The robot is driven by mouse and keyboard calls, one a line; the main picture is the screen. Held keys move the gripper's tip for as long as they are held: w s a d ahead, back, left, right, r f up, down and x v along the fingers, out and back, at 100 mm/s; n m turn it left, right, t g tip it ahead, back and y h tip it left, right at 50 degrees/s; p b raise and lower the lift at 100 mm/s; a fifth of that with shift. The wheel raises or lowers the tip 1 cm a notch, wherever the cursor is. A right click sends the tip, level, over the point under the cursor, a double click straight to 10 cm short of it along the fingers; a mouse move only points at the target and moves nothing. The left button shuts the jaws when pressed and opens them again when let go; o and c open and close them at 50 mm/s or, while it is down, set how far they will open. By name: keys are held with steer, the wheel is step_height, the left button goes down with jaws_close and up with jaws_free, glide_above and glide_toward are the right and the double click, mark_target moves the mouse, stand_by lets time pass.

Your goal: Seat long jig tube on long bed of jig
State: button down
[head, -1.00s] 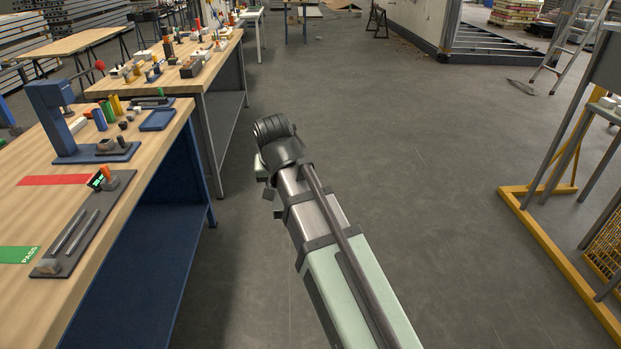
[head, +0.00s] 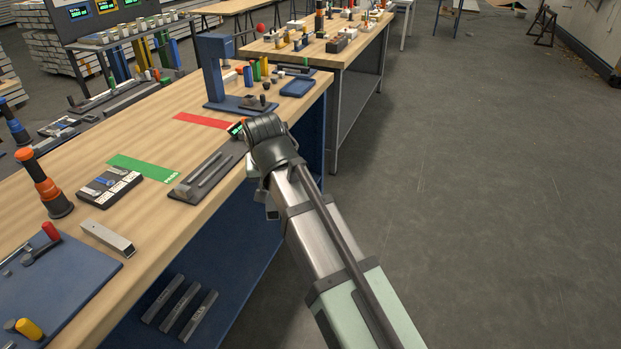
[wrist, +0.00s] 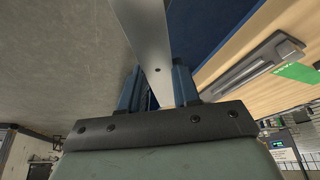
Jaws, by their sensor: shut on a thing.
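In the wrist view, my gripper (wrist: 157,90) has its blue fingers shut on a long flat-faced grey metal tube (wrist: 150,40) with a small dark hole. The tube runs out past the top edge, so its far end is hidden. In the head view, the end of my arm is beside the bench's front edge; the fingers and tube are hidden behind it. The jig (head: 181,189), a dark plate with two parallel long features, lies on the bench left of my arm. I cannot tell its long bed apart. What seems to be the jig also shows in the wrist view (wrist: 216,88).
Open floor lies to the right.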

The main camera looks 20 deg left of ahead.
steer(key=s+a+n, duration=0.2)
steer(key=s+a, duration=1.1)
steer(key=s, duration=0.1)
steer(key=s+a+n+g+y, duration=0.1)
steer(key=s+a+n, duration=0.1)
steer(key=s+a, duration=1.1)
steer(key=s+a+f+n, duration=0.1)
steer(key=s+a+n, duration=0.1)
steer(key=s+a, duration=1.2)
steer(key=shift+s+g+y, duration=0.3)
steer(key=shift+s+g, duration=0.1)
steer(key=shift+s, duration=0.3)
steer(key=shift+m, duration=0.4)
steer(key=s+a, duration=0.4)
steer(key=a, duration=0.1)
steer(key=shift+s, duration=0.2)
steer(key=a+r+m+t+h, duration=0.1)
steer(key=a+m+t+h, duration=0.1)
steer(key=a+m, duration=0.4)
steer(key=m+h, duration=0.1)
steer(key=m, duration=0.4)
steer(key=shift+a+r+h, duration=0.15)
steer(key=shift+r+h, duration=0.1)
steer(key=shift+h, duration=0.15)
steer(key=shift+w, duration=0.1)
steer(key=shift+f, duration=2.65)
steer(key=shift+f, duration=0.9)
